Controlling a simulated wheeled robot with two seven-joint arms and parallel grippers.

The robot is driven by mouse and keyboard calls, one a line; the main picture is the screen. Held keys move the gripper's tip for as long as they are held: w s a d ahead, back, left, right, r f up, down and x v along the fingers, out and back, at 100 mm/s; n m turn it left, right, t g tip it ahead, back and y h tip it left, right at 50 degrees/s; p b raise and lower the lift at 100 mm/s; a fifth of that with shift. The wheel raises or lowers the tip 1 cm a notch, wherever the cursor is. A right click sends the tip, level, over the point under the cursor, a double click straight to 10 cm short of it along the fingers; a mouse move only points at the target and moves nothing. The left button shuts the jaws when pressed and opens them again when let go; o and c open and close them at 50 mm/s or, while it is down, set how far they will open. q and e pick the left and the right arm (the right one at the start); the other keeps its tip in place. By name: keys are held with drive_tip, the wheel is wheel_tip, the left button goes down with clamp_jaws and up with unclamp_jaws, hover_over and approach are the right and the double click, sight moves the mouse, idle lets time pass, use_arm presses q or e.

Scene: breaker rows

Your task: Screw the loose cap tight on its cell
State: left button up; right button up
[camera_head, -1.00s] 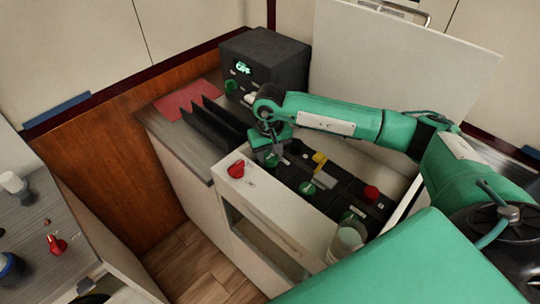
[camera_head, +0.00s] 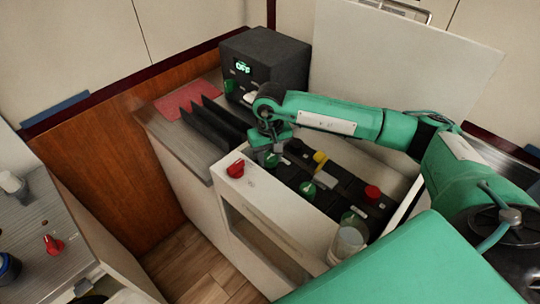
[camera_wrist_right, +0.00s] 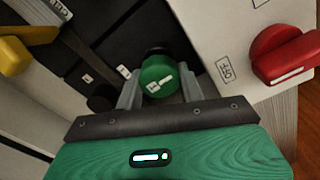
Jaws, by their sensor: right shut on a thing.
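A green cap (camera_wrist_right: 158,75) with a white mark sits on a black cell of the battery bank (camera_head: 294,176). In the head view this green cap (camera_head: 271,159) is just below my right gripper (camera_head: 268,147). In the wrist view my right gripper (camera_wrist_right: 160,82) has a finger on either side of the cap and is shut on it. Whether a gap remains under the cap is hard to see. Another green cap (camera_head: 308,188) and a third green cap (camera_head: 349,217) sit along the same bank. My left gripper is not in view.
A red knob (camera_head: 236,168) is on the white cabinet top beside the bank. A yellow cap (camera_head: 320,157) and a red cap (camera_head: 372,192) stand on the bank. A clear cup (camera_head: 347,241) is at its near end. A black box (camera_head: 264,64) and black upright plates (camera_head: 212,122) are behind.

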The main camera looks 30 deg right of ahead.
drive_tip(key=shift+f+b, duration=0.3)
drive_tip(key=shift+f, duration=0.1)
